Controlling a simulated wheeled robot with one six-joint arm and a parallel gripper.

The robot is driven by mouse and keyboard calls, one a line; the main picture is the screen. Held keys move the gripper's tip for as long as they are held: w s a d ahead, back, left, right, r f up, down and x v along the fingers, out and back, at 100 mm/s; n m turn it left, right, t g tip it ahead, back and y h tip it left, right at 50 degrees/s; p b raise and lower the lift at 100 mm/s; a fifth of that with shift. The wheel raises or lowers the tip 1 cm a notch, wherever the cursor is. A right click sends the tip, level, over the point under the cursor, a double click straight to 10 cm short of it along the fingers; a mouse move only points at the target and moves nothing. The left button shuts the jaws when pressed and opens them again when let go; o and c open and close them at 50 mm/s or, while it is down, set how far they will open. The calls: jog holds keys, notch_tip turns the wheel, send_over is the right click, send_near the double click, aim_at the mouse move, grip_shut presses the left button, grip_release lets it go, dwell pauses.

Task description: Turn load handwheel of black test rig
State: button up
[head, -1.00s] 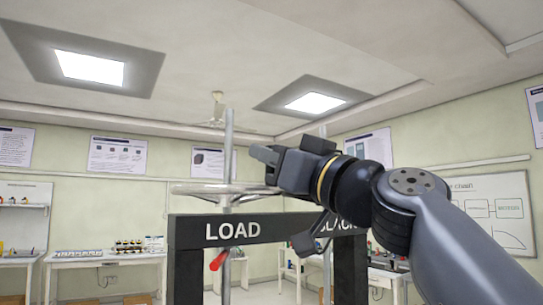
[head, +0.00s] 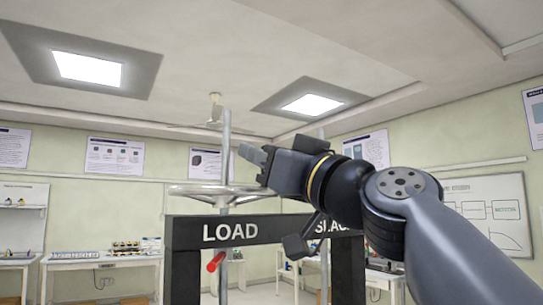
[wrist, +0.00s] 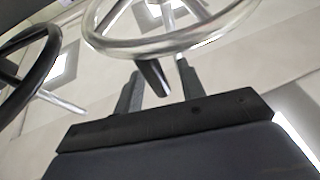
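The black test rig's frame (head: 275,229) carries a white LOAD label on its left and a partly covered SLACK label on its right. The silver load handwheel (head: 195,191) lies flat around a vertical rod above LOAD. Its rim (wrist: 130,48) crosses the top of the wrist view, with a dark handle (wrist: 152,78) sticking out from it. My gripper (head: 257,156) is just above the wheel's right side in the head view. In the wrist view my gripper (wrist: 158,88) is open, with the handle showing between its fingers. I cannot tell whether they touch it.
A black wheel (wrist: 38,75) shows at the left of the wrist view. A red-ended part (head: 215,262) is below LOAD. A second rod stands behind my arm. Benches (head: 100,262) line the back wall.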

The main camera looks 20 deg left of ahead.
jog(key=shift+s+d+f+b, duration=0.1)
jog(key=shift+d+f+b, duration=0.1)
jog(key=shift+d+b, duration=0.1)
jog(key=b+v, duration=0.5)
jog(key=v, duration=0.5)
jog(key=shift+b, duration=0.3)
jog(key=shift+s+r, duration=0.1)
jog(key=shift+s, duration=0.05)
jog(key=p+x, duration=0.6)
jog(key=x, duration=0.5)
jog(key=shift+d, duration=0.1)
